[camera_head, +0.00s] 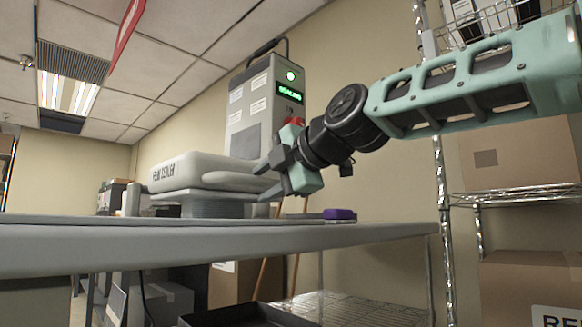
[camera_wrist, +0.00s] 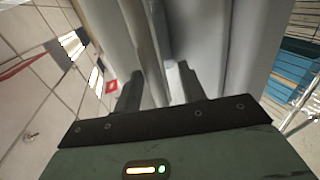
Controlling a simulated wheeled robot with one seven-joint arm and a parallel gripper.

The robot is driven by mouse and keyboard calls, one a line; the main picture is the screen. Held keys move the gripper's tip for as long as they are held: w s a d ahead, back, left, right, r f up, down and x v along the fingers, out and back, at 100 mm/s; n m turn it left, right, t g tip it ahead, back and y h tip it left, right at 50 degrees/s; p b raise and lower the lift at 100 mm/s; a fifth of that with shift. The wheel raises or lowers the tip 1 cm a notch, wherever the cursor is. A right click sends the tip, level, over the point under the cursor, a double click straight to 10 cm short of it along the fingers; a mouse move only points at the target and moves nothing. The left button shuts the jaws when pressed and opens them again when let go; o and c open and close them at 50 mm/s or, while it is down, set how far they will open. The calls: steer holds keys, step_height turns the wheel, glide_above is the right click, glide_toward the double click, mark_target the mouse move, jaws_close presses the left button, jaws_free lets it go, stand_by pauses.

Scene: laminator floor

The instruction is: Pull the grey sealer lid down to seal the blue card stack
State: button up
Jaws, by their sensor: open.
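The grey sealer lid (camera_head: 215,172), with printed lettering on its side, lies roughly level and low over the sealer base (camera_head: 195,207) on the table. Close grey surfaces of the sealer fill the middle of the wrist view. My gripper (camera_head: 262,183) is at the lid's right end, its fingers spread and pointing left. In the wrist view the two fingers (camera_wrist: 158,80) stand apart against the grey sealer surface; I cannot tell whether they touch it. I cannot make out the blue card stack under the lid.
The grey table (camera_head: 330,236) carries a small purple object (camera_head: 340,215) right of the sealer. A tall control box (camera_head: 262,105) with a lit green lamp and a green display stands behind. A wire shelf with cardboard boxes (camera_head: 525,155) is at right. A black tray (camera_head: 245,315) is below.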

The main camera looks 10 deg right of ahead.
steer(key=b+v, duration=0.7)
steer(key=v, duration=1)
steer(key=shift+w+f, duration=0.1)
